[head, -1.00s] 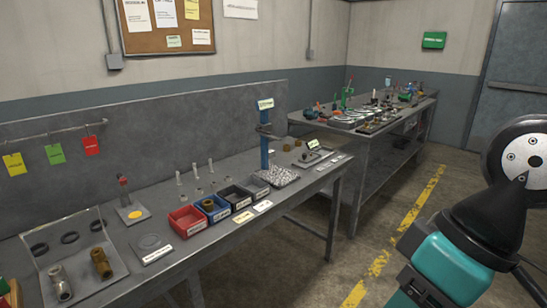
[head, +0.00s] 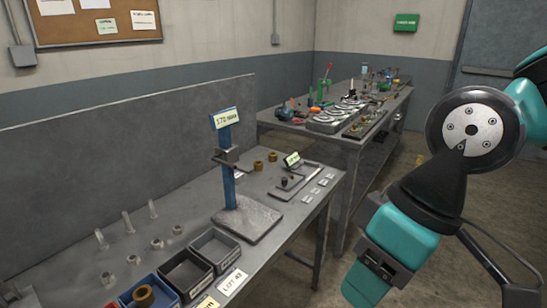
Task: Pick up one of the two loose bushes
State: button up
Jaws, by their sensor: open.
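Two small brown-bronze bushes stand on the grey workbench behind the blue post. The nearer bush (head: 258,166) and the farther bush (head: 272,157) are close together, with a small gap between them. Another brown bush (head: 143,296) sits in the blue bin (head: 158,280) at the lower left. My arm's teal and black links fill the right side, well apart from the bushes. My gripper's jaws do not show in this view.
A blue post (head: 226,165) with a display and a side arm rises from a grey plate (head: 250,222). A tray (head: 295,181) lies right of the bushes. A second cluttered bench (head: 335,135) stands behind.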

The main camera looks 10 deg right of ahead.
aim_at(272, 156)
jog(key=k, duration=0.55)
jog(key=z, duration=0.55)
jog(key=i, duration=0.65)
jog(key=z, duration=0.5)
jog(key=i, duration=1.05)
jog(key=u, duration=0.5)
jog(key=i, duration=0.85)
jog(key=u, duration=1)
jog(key=i, duration=0.4)
jog(key=u, duration=0.3)
